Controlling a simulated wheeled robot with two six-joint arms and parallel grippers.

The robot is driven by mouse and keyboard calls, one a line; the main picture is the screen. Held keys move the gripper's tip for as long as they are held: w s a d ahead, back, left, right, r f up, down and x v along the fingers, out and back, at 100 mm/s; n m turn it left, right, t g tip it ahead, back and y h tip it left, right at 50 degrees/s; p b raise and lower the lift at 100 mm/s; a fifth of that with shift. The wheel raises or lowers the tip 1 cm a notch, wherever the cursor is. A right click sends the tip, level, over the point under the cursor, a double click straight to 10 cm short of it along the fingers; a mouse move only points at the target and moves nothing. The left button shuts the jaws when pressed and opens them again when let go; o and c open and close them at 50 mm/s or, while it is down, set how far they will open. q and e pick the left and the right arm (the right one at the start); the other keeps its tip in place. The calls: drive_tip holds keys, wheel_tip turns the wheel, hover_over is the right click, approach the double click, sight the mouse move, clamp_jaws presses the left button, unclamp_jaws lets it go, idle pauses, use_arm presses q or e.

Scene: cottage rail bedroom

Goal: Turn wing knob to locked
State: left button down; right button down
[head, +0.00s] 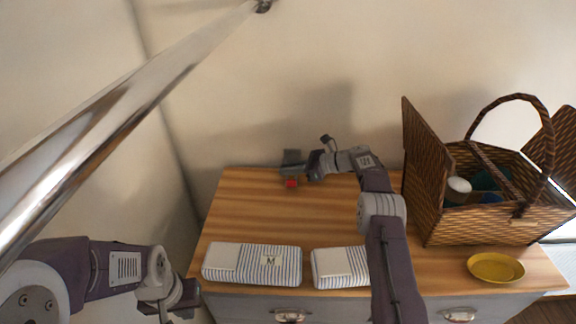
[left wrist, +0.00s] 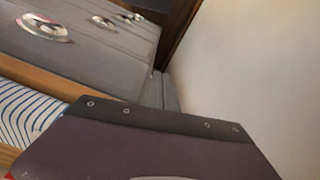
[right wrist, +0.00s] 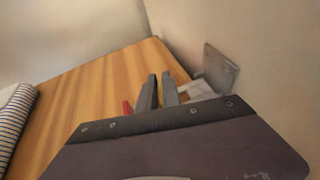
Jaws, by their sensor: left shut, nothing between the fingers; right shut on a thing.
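A small grey fitting (head: 292,157) with a red part (head: 291,183) sits at the back left of the wooden dresser top, close to the wall. The red part also shows in the right wrist view (right wrist: 127,107), left of my fingers. My right gripper (head: 312,168) reaches the fitting from the right; its fingers (right wrist: 158,90) are close together, shut on the wing knob, which is mostly hidden by them. The knob's angle cannot be made out. My left gripper (head: 183,298) is shut and empty, low at the dresser's front left corner; its fingers are out of the left wrist view.
A wicker basket (head: 425,205) with open lids stands at the right, a yellow dish (head: 495,268) before it. Two striped folded cloths (head: 252,264) (head: 340,267) lie along the front edge. A shiny rail (head: 130,105) crosses the upper left. The dresser's middle left is clear.

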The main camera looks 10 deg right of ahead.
drive_tip(key=shift+r, duration=0.15)
drive_tip(key=c, duration=1.5)
unclamp_jaws()
drive_tip(key=shift+c, duration=0.2)
drive_tip(key=shift+d, duration=0.15)
drive_tip(key=b+v, duration=0.4)
drive_tip(key=v, duration=0.4)
drive_tip(key=shift+s+d, duration=0.2)
drive_tip(key=shift+d, duration=0.2)
drive_tip(key=shift+r, duration=0.1)
